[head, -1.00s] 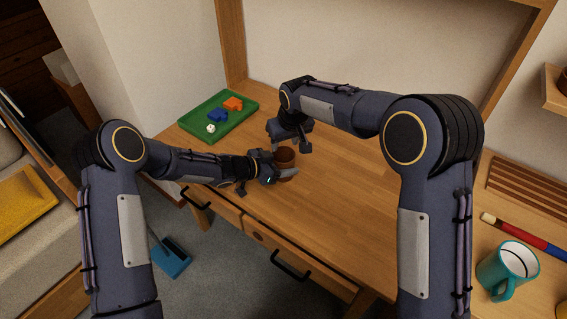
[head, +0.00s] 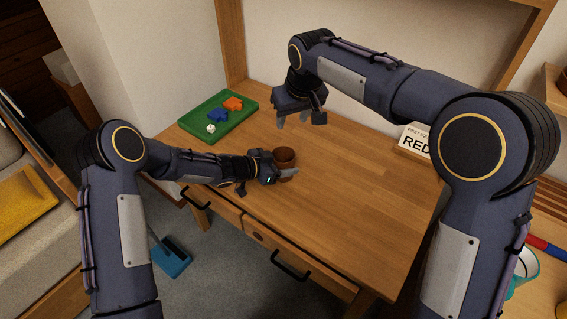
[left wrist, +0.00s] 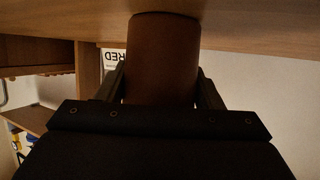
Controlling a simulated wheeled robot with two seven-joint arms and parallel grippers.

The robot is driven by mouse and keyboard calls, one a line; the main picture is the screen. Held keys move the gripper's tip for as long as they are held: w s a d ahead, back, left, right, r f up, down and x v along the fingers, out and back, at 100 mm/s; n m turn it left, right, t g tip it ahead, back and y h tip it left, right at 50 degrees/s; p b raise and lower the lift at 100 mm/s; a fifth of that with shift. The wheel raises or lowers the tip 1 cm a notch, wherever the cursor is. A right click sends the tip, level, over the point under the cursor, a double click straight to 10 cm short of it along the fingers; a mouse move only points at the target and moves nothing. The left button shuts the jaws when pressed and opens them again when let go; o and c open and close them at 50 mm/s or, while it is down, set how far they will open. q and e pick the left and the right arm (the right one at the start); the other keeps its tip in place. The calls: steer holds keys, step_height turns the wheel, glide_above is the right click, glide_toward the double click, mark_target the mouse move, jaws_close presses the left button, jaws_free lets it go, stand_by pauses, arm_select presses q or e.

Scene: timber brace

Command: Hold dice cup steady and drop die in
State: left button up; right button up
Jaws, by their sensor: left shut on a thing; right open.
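The brown dice cup (head: 284,155) stands upright on the wooden desk. My left gripper (head: 281,174) is shut around its side, and the left wrist view shows the cup (left wrist: 163,55) between the two fingers. A white die (head: 211,128) lies in the green tray (head: 240,129) at the back left of the desk. My right gripper (head: 298,121) is open and empty in the air above the back of the desk, behind the cup and right of the tray. The inside bottom of the cup cannot be seen.
The tray also holds a blue piece (head: 218,115) and an orange piece (head: 233,103). A sign reading RED (head: 416,142) stands at the desk's back right. The desk's middle and right are clear.

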arm_select(q)
steer(key=o, duration=1.1)
steer(key=v, duration=1.2)
steer(key=shift+r, duration=0.15)
